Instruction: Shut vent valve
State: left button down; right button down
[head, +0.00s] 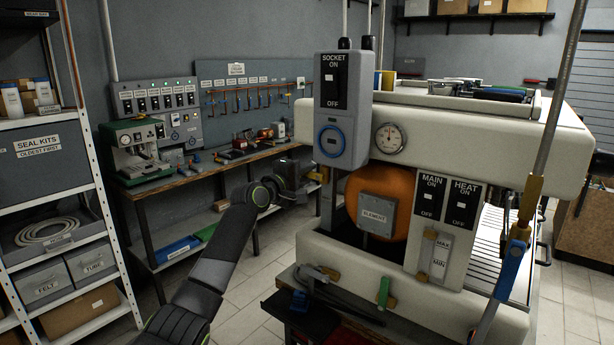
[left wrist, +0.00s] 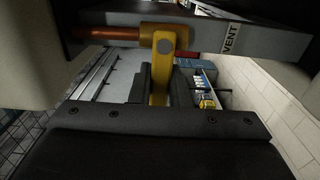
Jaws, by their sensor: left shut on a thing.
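In the left wrist view, the vent valve is a brass body (left wrist: 164,40) on a copper pipe (left wrist: 110,33), beside a "VENT" label (left wrist: 231,38). Its yellow lever (left wrist: 160,75) hangs down from the body. My left gripper (left wrist: 160,88) is shut on the lever, with one dark finger on each side. My right gripper is not in view.
The socket box (head: 342,110) and white boiler body (head: 475,135) stand close to my left gripper. A blue-handled valve (head: 510,270) is on the boiler's right. A workbench (head: 220,165) and shelf rack (head: 88,150) stand behind and left. Tiled floor (head: 250,268) is open between.

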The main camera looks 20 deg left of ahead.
pick_arm(q)
jog(key=c, duration=1.4)
grip_release()
jog(key=shift+o, duration=0.2)
jog(key=shift+s, duration=0.1)
jog(key=b+v, duration=0.3)
jog(key=v, duration=1.4)
jog(key=shift+b, duration=0.4)
jog(key=shift+a, duration=0.1)
